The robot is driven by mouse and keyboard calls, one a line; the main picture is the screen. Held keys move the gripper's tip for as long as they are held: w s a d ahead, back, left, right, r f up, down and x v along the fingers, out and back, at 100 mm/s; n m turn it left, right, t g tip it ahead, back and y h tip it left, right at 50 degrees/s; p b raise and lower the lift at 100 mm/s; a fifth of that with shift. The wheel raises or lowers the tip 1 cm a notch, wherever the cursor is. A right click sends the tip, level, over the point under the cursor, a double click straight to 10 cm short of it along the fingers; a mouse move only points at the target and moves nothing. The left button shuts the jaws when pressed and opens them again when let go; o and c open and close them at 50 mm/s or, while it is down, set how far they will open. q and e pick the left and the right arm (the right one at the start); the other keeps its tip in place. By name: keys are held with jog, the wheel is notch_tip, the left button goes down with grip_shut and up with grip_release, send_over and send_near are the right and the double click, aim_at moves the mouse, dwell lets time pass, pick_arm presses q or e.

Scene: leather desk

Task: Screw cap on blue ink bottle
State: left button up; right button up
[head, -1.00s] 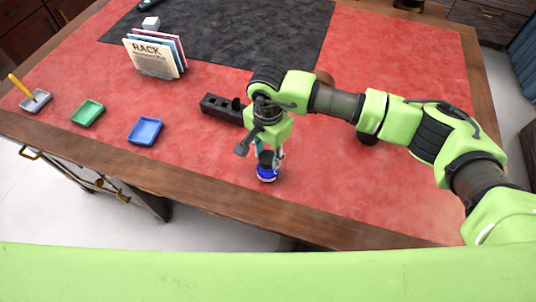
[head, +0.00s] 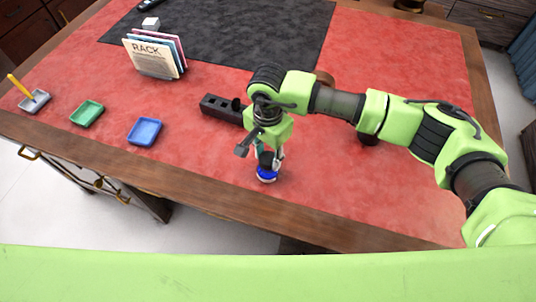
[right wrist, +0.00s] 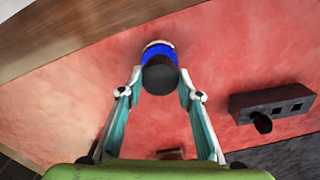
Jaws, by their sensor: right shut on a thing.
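The blue ink bottle (head: 267,175) stands upright on the red desk surface near the front edge. In the right wrist view the bottle (right wrist: 157,52) shows as a blue band behind a dark round cap (right wrist: 160,79). My right gripper (head: 268,158) points down over the bottle. In the right wrist view my right gripper (right wrist: 160,80) has its two fingertips on either side of the cap, shut on it. The cap is in line with the bottle's top; whether the threads engage is hidden. My left gripper is out of view.
A black block with holes (head: 221,108) lies behind and left of the bottle. Blue (head: 145,131), green (head: 87,112) and grey (head: 36,102) trays sit at the left. A card rack (head: 155,57) stands near the dark mat (head: 230,35). The desk's front wooden edge (head: 240,209) is close.

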jog(key=shift+f+b, duration=0.6)
jog(key=shift+b, duration=0.85)
dwell(1.7)
jog(key=o, duration=0.9)
jog(key=shift+c, duration=0.2)
jog(key=shift+r, duration=0.1)
notch_tip(320, 180, up, 12)
